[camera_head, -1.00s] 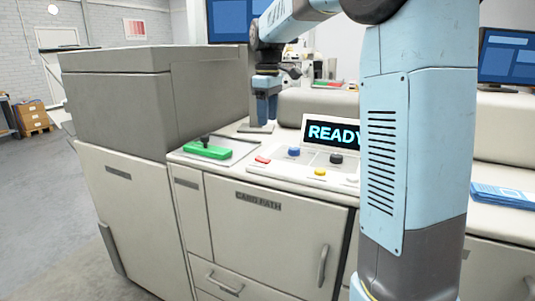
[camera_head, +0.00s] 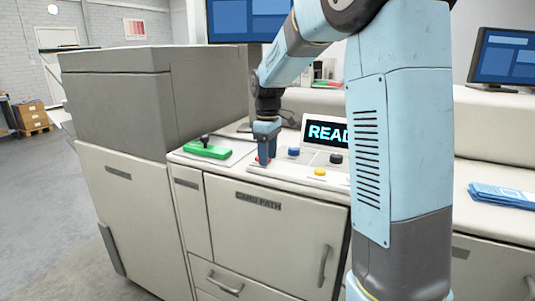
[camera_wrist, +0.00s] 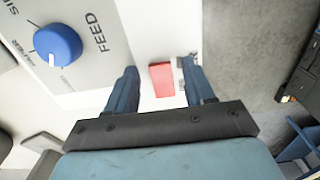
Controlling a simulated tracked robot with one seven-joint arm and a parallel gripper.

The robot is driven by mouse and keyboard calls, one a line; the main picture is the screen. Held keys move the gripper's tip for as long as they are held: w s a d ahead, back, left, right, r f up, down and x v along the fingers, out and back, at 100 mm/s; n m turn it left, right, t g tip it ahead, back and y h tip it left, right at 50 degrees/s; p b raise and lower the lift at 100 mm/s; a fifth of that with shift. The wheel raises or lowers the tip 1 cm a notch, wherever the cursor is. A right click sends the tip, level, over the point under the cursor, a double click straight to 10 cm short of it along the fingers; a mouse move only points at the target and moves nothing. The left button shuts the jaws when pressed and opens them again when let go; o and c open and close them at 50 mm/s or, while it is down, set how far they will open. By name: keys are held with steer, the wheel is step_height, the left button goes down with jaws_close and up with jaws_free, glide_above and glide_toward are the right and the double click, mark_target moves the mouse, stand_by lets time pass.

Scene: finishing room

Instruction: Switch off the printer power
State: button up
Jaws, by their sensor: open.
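The printer (camera_head: 265,222) is a beige machine with a sloped control panel and a lit display (camera_head: 327,132) on which "READ" shows, the rest hidden behind my arm. A red rocker-like switch (camera_wrist: 162,79) lies on the pale panel in the wrist view, with small dark marking beside it. My gripper (camera_head: 266,157) points down over the panel's left end and largely hides the red switch in the head view. In the wrist view its fingers (camera_wrist: 159,68) are open and empty, one on each side of the switch. Whether they touch the panel cannot be told.
A blue knob (camera_wrist: 58,44) marked FEED sits beside the switch. A dark knob (camera_head: 336,158) and a yellow button (camera_head: 319,171) are to its right in the head view. A green block with a dark lever (camera_head: 206,150) stands left. A monitor (camera_head: 247,20) rises behind.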

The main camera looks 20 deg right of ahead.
jaws_close()
steer(key=shift+w+a+r+g+h, duration=0.1)
steer(key=shift+w+a+g+h, duration=0.05)
steer(key=shift+g+h, duration=0.4)
steer(key=shift+w+a+r+g+h, duration=0.1)
steer(key=shift+a+g+h, duration=0.05)
steer(key=shift+g+h, duration=0.35)
jaws_free()
stand_by(0.3)
